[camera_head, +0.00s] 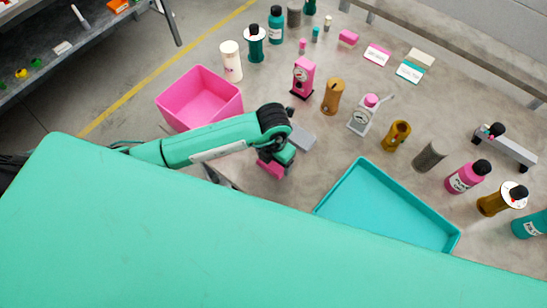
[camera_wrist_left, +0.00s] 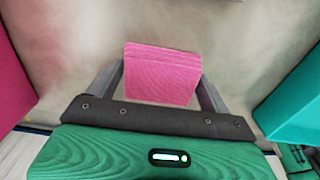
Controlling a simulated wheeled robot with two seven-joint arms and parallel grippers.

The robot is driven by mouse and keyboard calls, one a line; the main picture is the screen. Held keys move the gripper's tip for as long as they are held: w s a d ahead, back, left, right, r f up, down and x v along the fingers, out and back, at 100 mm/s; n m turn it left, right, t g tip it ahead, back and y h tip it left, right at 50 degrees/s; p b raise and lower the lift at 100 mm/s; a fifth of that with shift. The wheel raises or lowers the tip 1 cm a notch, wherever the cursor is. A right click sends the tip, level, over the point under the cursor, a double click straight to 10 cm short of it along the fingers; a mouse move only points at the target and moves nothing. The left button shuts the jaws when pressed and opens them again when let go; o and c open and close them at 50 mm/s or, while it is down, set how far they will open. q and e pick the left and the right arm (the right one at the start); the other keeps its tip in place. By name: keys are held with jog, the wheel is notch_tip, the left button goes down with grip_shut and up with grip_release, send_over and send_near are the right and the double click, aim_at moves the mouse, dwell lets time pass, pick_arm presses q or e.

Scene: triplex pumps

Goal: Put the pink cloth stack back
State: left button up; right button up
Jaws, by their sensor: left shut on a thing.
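The pink cloth stack (camera_head: 270,169) is a small folded block of several layers. It sits between the two fingers of my left gripper (camera_head: 278,163), which is shut on it. In the left wrist view the stack (camera_wrist_left: 162,72) shows its layered edge above grey concrete-like surface, with one finger on each side. I cannot tell whether it touches the surface. In the head view the stack is between the pink bin (camera_head: 201,96) and the teal tray (camera_head: 385,205). My right gripper is not in view.
A grey block (camera_head: 302,137) lies just beyond my left gripper. A pink dial device (camera_head: 303,77), a brown shaker (camera_head: 332,96) and a scale-like device (camera_head: 364,117) stand farther back. Bottles stand at the right. The teal tray looks empty.

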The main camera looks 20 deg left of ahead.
pick_arm(q)
jog(key=o, duration=0.9)
jog(key=shift+f, duration=0.1)
jog(key=shift+r, duration=0.3)
notch_tip(320, 180, up, 12)
jog(key=shift+f+b, duration=0.1)
jog(key=shift+b, duration=0.75)
